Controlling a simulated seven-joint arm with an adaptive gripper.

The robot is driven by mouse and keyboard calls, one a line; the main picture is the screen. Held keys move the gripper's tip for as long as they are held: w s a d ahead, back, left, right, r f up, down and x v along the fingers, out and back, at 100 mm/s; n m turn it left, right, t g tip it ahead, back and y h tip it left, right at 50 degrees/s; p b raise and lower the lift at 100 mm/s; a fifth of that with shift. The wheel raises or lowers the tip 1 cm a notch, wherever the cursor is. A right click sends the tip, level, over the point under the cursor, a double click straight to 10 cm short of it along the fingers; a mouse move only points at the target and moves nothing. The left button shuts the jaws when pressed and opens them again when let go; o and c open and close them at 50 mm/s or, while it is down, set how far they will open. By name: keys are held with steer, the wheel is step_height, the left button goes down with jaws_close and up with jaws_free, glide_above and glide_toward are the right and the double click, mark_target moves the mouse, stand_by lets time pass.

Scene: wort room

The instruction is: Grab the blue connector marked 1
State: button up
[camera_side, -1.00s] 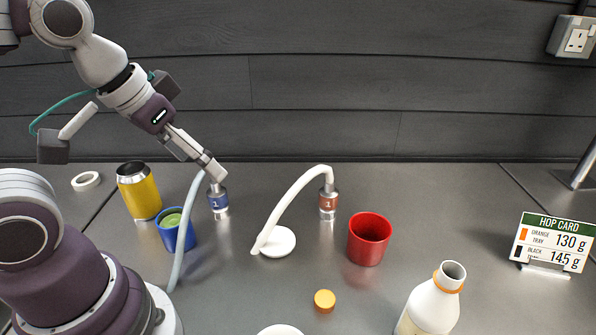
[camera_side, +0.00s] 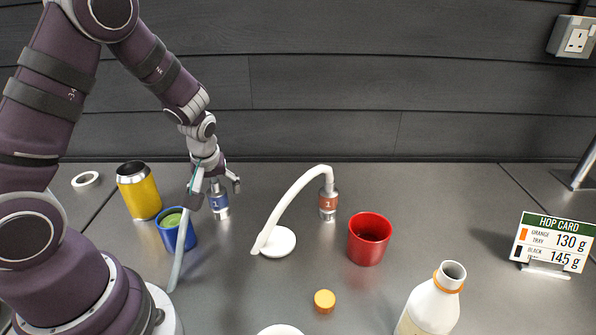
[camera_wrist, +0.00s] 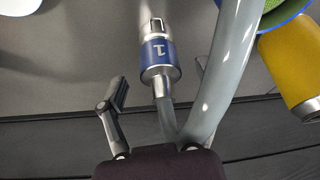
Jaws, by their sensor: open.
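The blue connector marked 1 (camera_side: 219,202) stands upright on the steel bench, left of centre in the side view. The wrist view shows its blue band and numeral (camera_wrist: 160,55). A grey hose (camera_wrist: 224,70) leaves its top and bends back past the right finger, partly hiding that finger. My gripper (camera_side: 217,192) is open, pointing down at the connector's upper part, one finger on either side. In the wrist view my gripper (camera_wrist: 160,88) has the connector's neck and hose between its spread fingers, with a visible gap on the left. Contact on the right cannot be told.
A brown connector (camera_side: 328,203) with a white hose stands to the right. A blue cup (camera_side: 178,238) and a yellow can (camera_side: 140,196) stand close on the left. A red cup (camera_side: 369,240), orange cap (camera_side: 324,300) and white bottle (camera_side: 432,303) are farther right.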

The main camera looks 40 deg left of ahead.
steer(key=shift+x, duration=1.2)
jaws_close()
